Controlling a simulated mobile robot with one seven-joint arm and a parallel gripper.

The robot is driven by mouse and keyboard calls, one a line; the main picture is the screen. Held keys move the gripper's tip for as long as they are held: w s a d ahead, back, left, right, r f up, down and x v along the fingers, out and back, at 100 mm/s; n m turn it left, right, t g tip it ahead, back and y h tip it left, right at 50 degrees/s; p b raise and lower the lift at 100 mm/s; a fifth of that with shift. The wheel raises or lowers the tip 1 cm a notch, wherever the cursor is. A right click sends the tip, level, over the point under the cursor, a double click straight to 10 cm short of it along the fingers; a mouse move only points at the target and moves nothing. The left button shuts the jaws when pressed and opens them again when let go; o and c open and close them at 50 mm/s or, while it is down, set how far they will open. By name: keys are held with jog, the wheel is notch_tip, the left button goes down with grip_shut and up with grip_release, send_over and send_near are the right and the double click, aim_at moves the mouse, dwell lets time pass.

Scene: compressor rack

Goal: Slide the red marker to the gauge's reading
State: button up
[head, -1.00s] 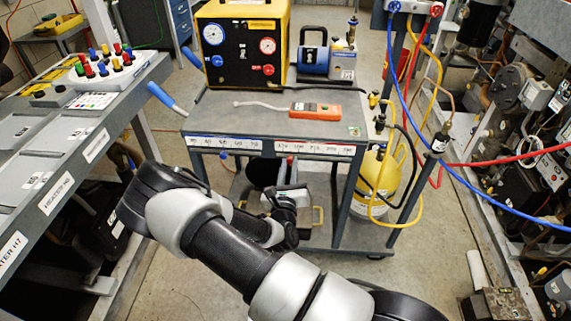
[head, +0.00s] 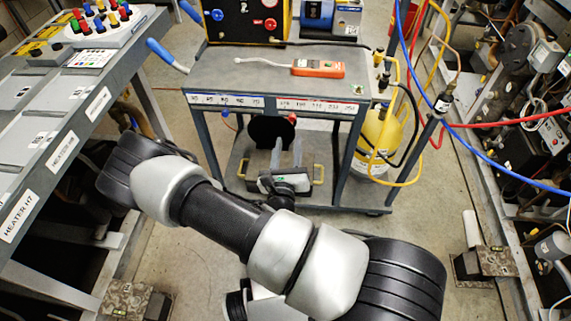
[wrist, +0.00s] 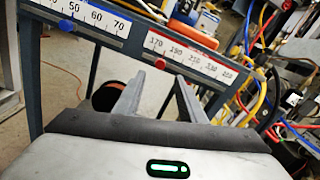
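The red marker (head: 291,118) hangs below the right number strip (head: 318,104) on the cart's front edge, near the strip's left end. In the wrist view the red marker (wrist: 160,63) sits under about the 170 mark of that strip (wrist: 190,55). My gripper (head: 287,146) is below and in front of the marker, open and empty. In the wrist view the fingers of my gripper (wrist: 159,82) point up toward the strip, apart from the marker. The gauges on the black panel (head: 245,20) are cut off at the head view's top, so no reading shows.
A blue marker (head: 224,113) sits under the left number strip (head: 225,101). An orange meter (head: 318,68) lies on the cart top (head: 220,75). A yellow cylinder (head: 380,135) and hoses stand at the cart's right. A bench (head: 75,100) is at left.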

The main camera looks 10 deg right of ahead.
jog(key=v, duration=0.8)
jog(key=shift+s+p, duration=0.25)
jog(key=shift+p, duration=0.1)
jog(key=shift+r, duration=0.1)
